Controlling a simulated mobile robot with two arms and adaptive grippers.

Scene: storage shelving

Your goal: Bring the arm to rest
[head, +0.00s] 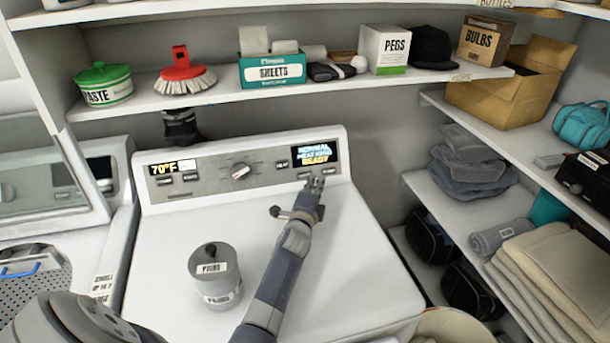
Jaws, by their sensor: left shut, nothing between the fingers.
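My left arm (270,295) reaches up from the bottom middle of the head view, over the white machine's top. My left gripper (314,185) is shut and empty. In the picture it lies at the lower right of the control panel (215,180), just below the lit display (316,152). I cannot tell whether its fingertips touch the panel. My right gripper is not in view.
A grey lidded canister (215,278) stands on the machine's top (165,240), left of my arm. A shelf (225,93) with several goods runs above the panel. Right-hand shelves hold folded towels (560,275) and a cardboard box (505,95).

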